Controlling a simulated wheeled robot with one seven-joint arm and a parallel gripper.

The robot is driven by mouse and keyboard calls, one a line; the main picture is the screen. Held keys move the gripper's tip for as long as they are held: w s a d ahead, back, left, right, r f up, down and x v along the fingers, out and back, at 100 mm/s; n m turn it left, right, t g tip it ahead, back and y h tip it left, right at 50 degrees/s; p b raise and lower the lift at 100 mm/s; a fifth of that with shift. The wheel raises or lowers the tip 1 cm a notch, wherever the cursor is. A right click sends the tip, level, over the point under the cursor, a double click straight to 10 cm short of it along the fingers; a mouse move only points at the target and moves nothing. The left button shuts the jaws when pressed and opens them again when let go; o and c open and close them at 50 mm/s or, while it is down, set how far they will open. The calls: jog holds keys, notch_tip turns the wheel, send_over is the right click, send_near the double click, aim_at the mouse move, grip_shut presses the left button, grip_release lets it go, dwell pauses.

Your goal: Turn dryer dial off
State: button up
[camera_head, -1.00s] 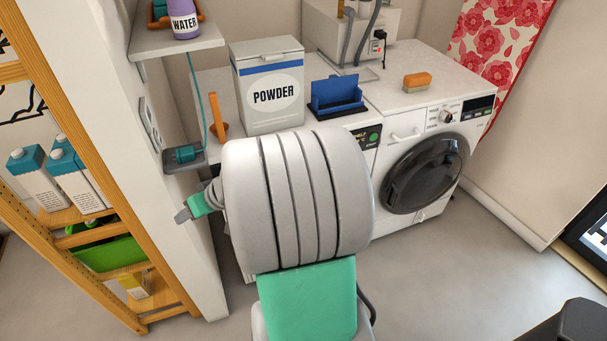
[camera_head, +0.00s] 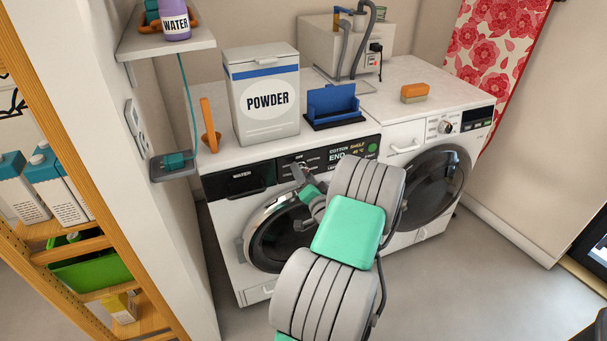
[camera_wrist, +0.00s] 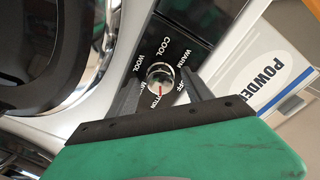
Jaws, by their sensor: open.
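The dial (camera_wrist: 160,78) is a round silver knob on a black panel, ringed by the words COOL, WARM, OFF, COTTON and WOOL. Its red mark points down in the wrist view, towards COTTON. My gripper (camera_wrist: 160,92) is open, with one dark finger on each side of the dial. I cannot tell whether the fingers touch it. In the head view my gripper (camera_head: 304,179) is at the front panel of the left machine (camera_head: 225,215), which has a round dark door. There the arm and gripper largely hide the dial.
A second white machine (camera_head: 420,235) with its own dial (camera_head: 445,127) stands to the right. A powder box (camera_head: 265,120), a blue holder (camera_head: 333,105) and an orange sponge (camera_head: 414,93) are on top. A wall and wooden shelf (camera_head: 110,215) flank the left.

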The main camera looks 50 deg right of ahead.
jog(key=shift+w+d, duration=0.15)
jog(key=shift+w, duration=0.1)
jog(key=shift+c, duration=0.5)
grip_shut()
